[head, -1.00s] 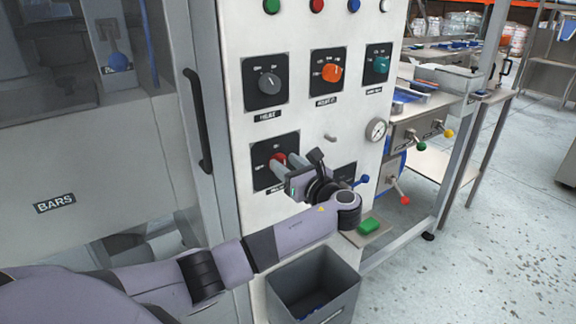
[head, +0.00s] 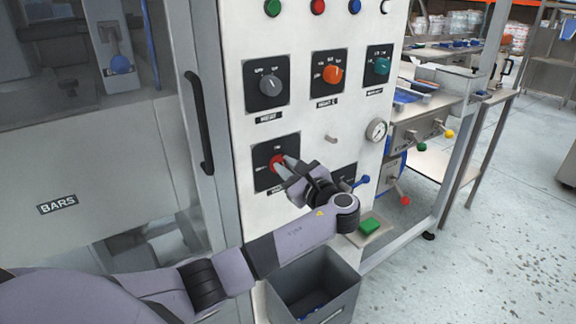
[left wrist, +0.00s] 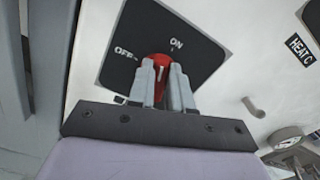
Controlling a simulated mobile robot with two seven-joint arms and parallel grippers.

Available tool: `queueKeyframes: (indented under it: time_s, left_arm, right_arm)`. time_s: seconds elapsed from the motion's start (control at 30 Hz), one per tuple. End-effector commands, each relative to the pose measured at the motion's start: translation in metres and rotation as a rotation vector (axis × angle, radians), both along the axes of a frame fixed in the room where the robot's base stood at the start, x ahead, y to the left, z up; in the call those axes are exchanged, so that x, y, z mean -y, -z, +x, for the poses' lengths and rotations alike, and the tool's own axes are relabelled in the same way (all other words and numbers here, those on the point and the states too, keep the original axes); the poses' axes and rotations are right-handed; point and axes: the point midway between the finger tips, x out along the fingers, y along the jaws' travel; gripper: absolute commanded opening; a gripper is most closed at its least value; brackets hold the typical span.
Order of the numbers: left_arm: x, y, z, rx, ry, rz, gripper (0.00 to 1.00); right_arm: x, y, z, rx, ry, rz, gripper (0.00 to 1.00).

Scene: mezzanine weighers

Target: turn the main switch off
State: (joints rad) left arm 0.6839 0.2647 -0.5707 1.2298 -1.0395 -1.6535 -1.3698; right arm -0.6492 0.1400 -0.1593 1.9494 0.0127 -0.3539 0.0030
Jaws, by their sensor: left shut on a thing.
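The main switch is a red knob (left wrist: 160,66) on a black plate (left wrist: 205,52) marked OFF at the left and ON at the top in the left wrist view. A short white line on the knob points roughly up, toward the ON side; its exact setting is hard to tell. In the head view the red knob (head: 277,162) shows on the lower left plate of the white panel. My left gripper (head: 284,166) reaches it from the lower right, and its fingers (left wrist: 163,80) are shut on the knob's sides, hiding part of it. My right gripper is out of view.
Above the switch are a grey knob (head: 270,85), an orange knob (head: 332,75) and a teal knob (head: 381,66). A small peg (head: 330,139) and a gauge (head: 377,130) lie to the right. A grey bin (head: 313,280) stands below. A black door handle (head: 198,122) is at left.

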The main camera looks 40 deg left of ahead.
Motion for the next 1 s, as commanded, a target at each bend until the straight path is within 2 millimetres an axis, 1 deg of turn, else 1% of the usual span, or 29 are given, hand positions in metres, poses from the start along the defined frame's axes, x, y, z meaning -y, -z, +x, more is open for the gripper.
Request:
queueKeyframes:
  time_s: [0.23,0.47,1.0]
  left_arm:
    - [0.0,0.004,-0.003,0.22,0.0,-0.08,0.0]
    - [-0.001,0.007,-0.006,0.428,-0.001,-0.152,0.0]
    - [-0.002,0.015,-0.009,0.897,-0.001,-0.317,0.0]
  right_arm:
    - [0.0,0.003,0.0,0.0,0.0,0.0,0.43]
    - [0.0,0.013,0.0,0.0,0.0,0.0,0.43]
    - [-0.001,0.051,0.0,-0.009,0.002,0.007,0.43]
